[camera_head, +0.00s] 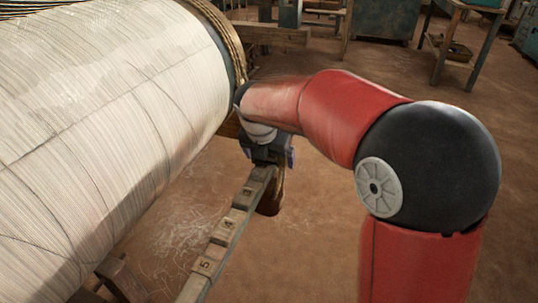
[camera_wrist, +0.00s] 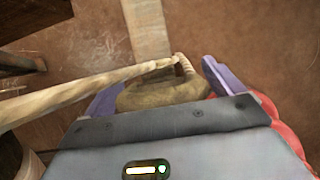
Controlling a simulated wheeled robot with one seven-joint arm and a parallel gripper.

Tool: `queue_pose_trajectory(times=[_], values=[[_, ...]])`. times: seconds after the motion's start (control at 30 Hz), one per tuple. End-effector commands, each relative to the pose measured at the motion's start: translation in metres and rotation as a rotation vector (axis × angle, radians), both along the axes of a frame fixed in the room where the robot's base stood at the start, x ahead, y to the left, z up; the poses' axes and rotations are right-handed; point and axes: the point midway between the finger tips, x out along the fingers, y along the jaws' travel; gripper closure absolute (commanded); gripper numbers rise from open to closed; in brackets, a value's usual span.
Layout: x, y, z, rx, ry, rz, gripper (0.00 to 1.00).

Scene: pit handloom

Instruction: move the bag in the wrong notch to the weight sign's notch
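The notched wooden beam (camera_head: 216,243) runs from the bottom of the head view up to my gripper, with number marks; 5, 4 and apparently 3 can be read. My gripper (camera_head: 267,155) is at the beam's far end, its purple fingers spread wide. A brown bag (camera_head: 270,203) hangs beside the beam just below it. In the wrist view a tan cloth bag (camera_wrist: 160,95) with a cord loop at its top lies between the fingers, which stand apart; contact is not clear. The beam also shows there (camera_wrist: 147,28). I see no weight sign.
A large roll of white warp threads (camera_head: 100,110) fills the left side, close to my gripper. In the wrist view a pale rope or rod (camera_wrist: 80,92) crosses from the left to the bag. A wooden table (camera_head: 465,35) stands far back. Floor right of the beam is clear.

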Motion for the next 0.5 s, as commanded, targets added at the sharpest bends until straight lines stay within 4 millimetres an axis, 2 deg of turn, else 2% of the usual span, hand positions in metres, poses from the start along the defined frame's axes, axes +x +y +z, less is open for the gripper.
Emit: queue_pose_trajectory(times=[0.27,0.37,0.5], values=[[-0.002,0.0,-0.003,-0.003,0.008,0.0,0.0],[-0.003,0.001,0.004,-0.002,0.005,0.0,0.0],[-0.011,0.004,0.026,0.0,0.002,0.001,0.0]])
